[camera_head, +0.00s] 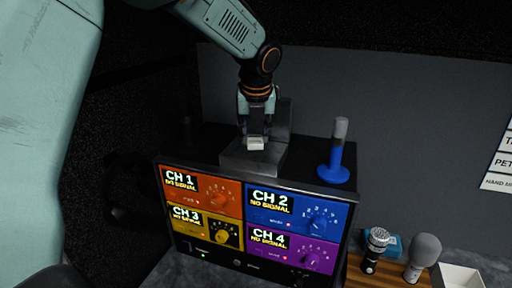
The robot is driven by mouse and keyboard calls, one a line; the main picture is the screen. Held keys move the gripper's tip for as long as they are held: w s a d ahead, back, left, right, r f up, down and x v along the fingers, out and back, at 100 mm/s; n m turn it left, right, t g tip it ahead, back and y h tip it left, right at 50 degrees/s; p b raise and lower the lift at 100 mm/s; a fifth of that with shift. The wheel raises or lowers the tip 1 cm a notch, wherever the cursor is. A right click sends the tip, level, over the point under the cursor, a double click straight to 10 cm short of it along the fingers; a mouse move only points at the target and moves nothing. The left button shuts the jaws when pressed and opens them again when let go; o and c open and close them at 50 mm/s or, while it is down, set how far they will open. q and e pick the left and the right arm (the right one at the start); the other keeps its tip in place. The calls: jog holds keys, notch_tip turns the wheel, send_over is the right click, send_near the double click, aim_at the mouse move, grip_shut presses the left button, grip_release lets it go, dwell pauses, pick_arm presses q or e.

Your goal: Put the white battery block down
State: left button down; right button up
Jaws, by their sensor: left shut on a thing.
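The white battery block (256,144) is between the fingertips of my left gripper (256,138). The gripper points down and is shut on the block. It is over a dark grey holder (240,162) with a raised back, on top of the black monitor unit. The block's underside is hidden, so I cannot tell whether it touches the holder. My right gripper is not in view.
A blue stand with a grey cylinder (336,150) is right of the holder. The four-channel screen (246,222) faces front, every channel reading "NO SIGNAL". Two microphones (374,250) (420,258), a blue item (394,245) and a white box (460,276) are at lower right.

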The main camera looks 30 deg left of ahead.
aim_at(255, 141)
pick_arm(q)
jog(key=shift+f, duration=0.25)
notch_tip(255, 141, down, 3)
jog(key=shift+w+a+f, duration=0.1)
jog(key=shift+w+f, duration=0.25)
jog(key=shift+f, duration=0.05)
jog(key=shift+s, duration=0.35)
jog(key=c, duration=1.3)
grip_release()
jog(key=o, duration=0.4)
jog(key=shift+w+f, duration=0.25)
jog(key=shift+w, duration=0.05)
jog(key=shift+o, duration=0.2)
jog(key=shift+s+r, duration=0.1)
